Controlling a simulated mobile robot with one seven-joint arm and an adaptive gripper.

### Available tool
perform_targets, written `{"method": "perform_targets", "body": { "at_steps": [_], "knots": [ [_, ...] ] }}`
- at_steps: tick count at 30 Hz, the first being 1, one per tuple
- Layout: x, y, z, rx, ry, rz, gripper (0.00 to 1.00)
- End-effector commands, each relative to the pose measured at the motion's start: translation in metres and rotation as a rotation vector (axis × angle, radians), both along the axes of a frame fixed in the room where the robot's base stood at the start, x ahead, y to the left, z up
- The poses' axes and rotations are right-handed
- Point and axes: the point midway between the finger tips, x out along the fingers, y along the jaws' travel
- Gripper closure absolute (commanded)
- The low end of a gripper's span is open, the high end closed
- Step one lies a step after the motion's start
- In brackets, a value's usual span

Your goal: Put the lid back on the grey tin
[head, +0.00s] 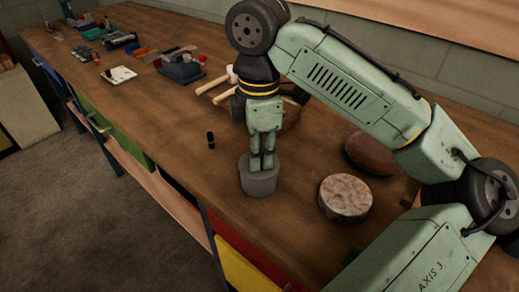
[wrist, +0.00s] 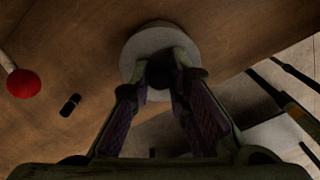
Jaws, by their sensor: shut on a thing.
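The grey tin (head: 259,184) stands upright near the front edge of the wooden bench in the head view. My gripper (head: 262,162) points straight down at the top of it. In the wrist view my gripper (wrist: 162,76) is shut on the dark knob of a round, light grey lid (wrist: 134,60). The lid is level and in line with the tin. In the head view it is at the tin's top, with no clear gap between them. I cannot tell whether it is fully seated. The fingers hide part of the lid, and the lid hides the tin's mouth.
Mallets (head: 214,87) and tools lie farther back. The bench's front edge is close.

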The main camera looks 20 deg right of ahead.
Motion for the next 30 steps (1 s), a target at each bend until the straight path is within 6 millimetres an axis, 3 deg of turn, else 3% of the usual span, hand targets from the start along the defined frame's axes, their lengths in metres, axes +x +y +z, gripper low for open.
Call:
{"method": "perform_targets", "body": {
  "at_steps": [10, 11, 12, 21, 27, 30],
  "knots": [
    [0.0000, -0.0001, -0.0001, 0.000, 0.000, -0.001, 1.00],
    [0.0000, -0.0001, -0.0001, 0.000, 0.000, -0.001, 0.82],
    [0.0000, -0.0001, -0.0001, 0.000, 0.000, -0.001, 0.80],
    [0.0000, -0.0002, -0.0001, 0.000, 0.000, -0.001, 0.61],
    [0.0000, -0.0002, -0.0001, 0.000, 0.000, -0.001, 0.61],
    [0.0000, -0.0002, -0.0002, 0.000, 0.000, -0.001, 0.54]
  ]
}}
